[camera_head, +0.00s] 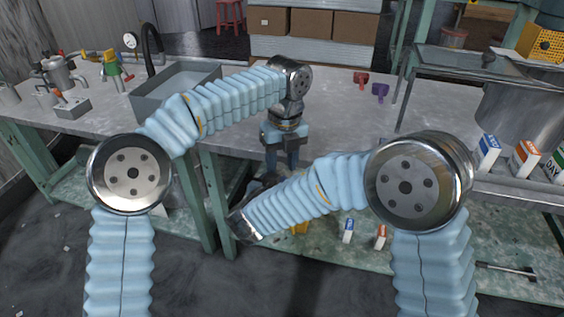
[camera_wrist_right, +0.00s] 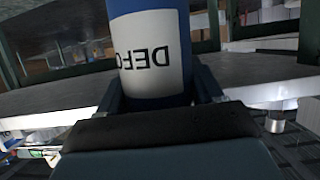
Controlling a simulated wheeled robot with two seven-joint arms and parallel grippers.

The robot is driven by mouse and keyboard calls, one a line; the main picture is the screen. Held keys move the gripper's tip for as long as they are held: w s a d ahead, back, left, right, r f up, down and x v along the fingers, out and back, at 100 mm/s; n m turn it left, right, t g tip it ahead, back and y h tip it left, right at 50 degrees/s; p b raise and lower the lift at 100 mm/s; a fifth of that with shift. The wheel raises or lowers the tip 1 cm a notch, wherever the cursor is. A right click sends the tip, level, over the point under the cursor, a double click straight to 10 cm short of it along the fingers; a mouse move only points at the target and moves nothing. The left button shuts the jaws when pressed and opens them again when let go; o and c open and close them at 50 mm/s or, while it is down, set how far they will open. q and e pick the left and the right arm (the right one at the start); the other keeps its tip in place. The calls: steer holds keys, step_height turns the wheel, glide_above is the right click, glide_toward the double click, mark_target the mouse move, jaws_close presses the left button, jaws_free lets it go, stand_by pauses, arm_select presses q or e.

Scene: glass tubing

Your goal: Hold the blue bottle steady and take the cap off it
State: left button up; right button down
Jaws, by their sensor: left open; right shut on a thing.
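The blue bottle (camera_wrist_right: 158,85) shows in the right wrist view with a white label whose dark letters appear upside down. My right gripper (camera_wrist_right: 160,92) is shut on it, with one finger on each side. The top of the bottle is cut off by the frame, and I cannot see its cap. In the head view the bottle cannot be made out. There my right forearm reaches left, below the table's front edge, and its gripper is mostly hidden. My left gripper (camera_head: 282,160) points down at the table's front edge, open, with nothing seen between its fingers.
The grey table (camera_head: 335,115) has a sink (camera_head: 180,88) at left and red and purple pieces (camera_head: 370,86) at the back. Small cartons (camera_head: 525,157) stand at right by a large grey pot (camera_head: 525,105). A lower shelf (camera_head: 410,245) holds more small cartons. The table's middle is mostly clear.

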arm_select(q)
steer(key=r, duration=0.4)
steer(key=shift+s+d+r, duration=0.15)
steer(key=shift+d+r, duration=0.05)
steer(key=shift+c, duration=0.3)
step_height(320, 180, up, 3)
steer(key=m, duration=0.3)
steer(key=shift+r, duration=0.15)
steer(key=shift+f, duration=0.2)
steer(key=f, duration=0.7)
steer(key=shift+a+f, duration=0.2)
jaws_close()
steer(key=n, duration=0.3)
steer(key=shift+d, duration=0.1)
